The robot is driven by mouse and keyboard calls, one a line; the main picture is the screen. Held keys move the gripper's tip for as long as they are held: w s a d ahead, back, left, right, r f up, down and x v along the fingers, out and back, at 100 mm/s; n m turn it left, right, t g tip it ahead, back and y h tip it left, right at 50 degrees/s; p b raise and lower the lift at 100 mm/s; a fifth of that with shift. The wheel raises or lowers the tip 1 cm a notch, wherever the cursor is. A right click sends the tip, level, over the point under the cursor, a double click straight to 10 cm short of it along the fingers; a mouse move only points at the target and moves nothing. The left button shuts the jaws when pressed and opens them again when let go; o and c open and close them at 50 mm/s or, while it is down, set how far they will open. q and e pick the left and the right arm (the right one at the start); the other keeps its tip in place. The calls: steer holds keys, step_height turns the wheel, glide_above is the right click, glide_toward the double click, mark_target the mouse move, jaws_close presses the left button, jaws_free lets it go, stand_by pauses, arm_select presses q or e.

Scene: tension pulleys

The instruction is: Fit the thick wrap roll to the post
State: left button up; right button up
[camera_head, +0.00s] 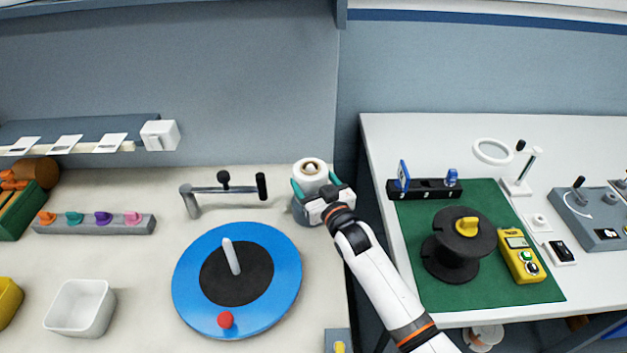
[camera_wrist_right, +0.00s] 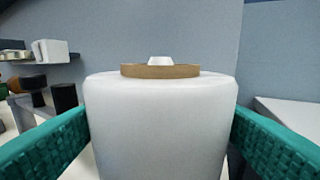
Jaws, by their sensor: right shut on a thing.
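A thick white wrap roll (camera_head: 309,171) with a brown core stands upright near the right edge of the left table. My right gripper (camera_head: 313,189) is shut on it, one teal finger on each side. The roll fills the middle of the right wrist view (camera_wrist_right: 160,120), and a pale tip (camera_wrist_right: 160,61) shows in its core. Below the roll is a grey round body (camera_head: 304,213), partly hidden by my gripper; I cannot tell how they meet. A white upright post (camera_head: 231,256) stands bare on the black centre of a blue turntable (camera_head: 287,264). My left gripper is out of view.
A grey bar with a black handle (camera_head: 230,190) stands behind the turntable. A red knob (camera_head: 225,320) is on the turntable's front rim. A white bin (camera_head: 80,308) is at left. Across a gap, the right table carries a black spool (camera_head: 458,245) on a green mat.

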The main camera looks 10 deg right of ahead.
steer(key=shift+f+b, duration=0.35)
steer(key=shift+f, duration=0.2)
steer(key=shift+f, duration=0.25)
stand_by(0.6)
steer(key=o, duration=1.3)
steer(key=shift+f, duration=0.1)
steer(key=shift+s, duration=0.15)
steer(key=b+v, duration=0.1)
steer(key=v, duration=1)
steer(key=shift+s+d, duration=0.1)
steer(key=shift+s, duration=0.3)
